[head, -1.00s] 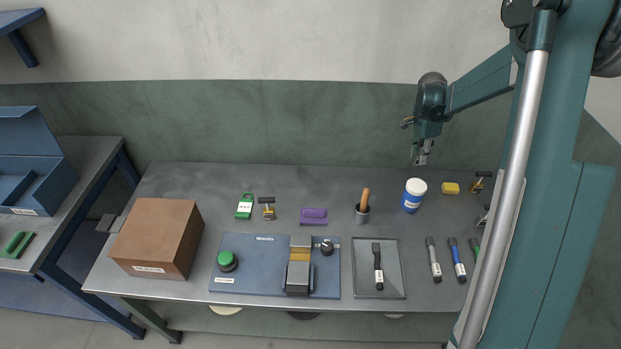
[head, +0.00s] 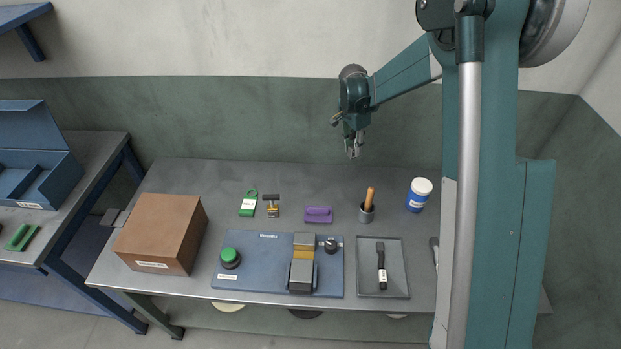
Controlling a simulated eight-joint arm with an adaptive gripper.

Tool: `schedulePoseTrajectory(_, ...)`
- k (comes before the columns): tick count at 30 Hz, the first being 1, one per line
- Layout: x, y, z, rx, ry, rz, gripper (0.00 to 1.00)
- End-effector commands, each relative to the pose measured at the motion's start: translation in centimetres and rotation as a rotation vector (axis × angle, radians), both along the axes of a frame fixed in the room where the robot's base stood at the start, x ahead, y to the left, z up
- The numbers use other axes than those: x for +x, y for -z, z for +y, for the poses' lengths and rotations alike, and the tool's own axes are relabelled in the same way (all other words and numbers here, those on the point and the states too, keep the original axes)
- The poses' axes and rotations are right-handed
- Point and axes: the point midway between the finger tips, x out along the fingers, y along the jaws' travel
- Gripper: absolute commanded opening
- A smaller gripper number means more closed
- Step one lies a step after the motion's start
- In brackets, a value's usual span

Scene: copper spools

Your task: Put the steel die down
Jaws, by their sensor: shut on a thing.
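My gripper (head: 353,149) hangs from the arm above the back of the bench, in front of the green wall band. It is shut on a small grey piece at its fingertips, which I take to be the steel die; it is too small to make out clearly. The held piece is well clear of the bench (head: 200,172). Below stands a blue base plate (head: 258,285) with a green button (head: 229,257), a press-like block (head: 302,270) and a black knob (head: 331,246). To its right lies a grey tray (head: 398,255) with a black-handled tool (head: 381,266) in it.
A brown box (head: 165,232) stands at left. A green padlock-like tag (head: 248,203), a small clamp (head: 270,204), a purple block (head: 318,214), a cup with a wooden handle (head: 367,210) and a blue-white jar (head: 418,194) line the back. My arm hides the bench's right part.

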Motion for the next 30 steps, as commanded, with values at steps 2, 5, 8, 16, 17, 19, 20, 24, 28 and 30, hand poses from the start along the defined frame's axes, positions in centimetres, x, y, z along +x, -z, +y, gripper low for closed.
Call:
schedulePoseTrajectory(2,-0.2,0.0,2.5,0.0,-0.034,0.0,0.0)
schedulePoseTrajectory(5,-0.6,0.0,5.4,0.0,-0.076,0.0,0.0)
schedulePoseTrajectory(8,-1.0,-0.1,8.3,0.0,-0.117,0.0,0.0)
schedulePoseTrajectory(16,-2.2,-0.1,14.3,0.0,-0.203,-0.001,0.0)
schedulePoseTrajectory(17,-2.3,-0.1,14.7,0.0,-0.21,-0.001,0.0)
schedulePoseTrajectory(19,-2.6,-0.1,15.6,-0.001,-0.223,0.0,0.0)
schedulePoseTrajectory(20,-2.6,-0.1,15.9,-0.001,-0.228,-0.001,0.0)
schedulePoseTrajectory(24,-2.8,-0.2,16.6,-0.001,-0.239,-0.001,0.0)
schedulePoseTrajectory(28,-2.8,-0.2,16.7,-0.001,-0.241,-0.001,0.0)
schedulePoseTrajectory(30,-2.9,-0.2,16.7,-0.001,-0.241,-0.001,0.0)
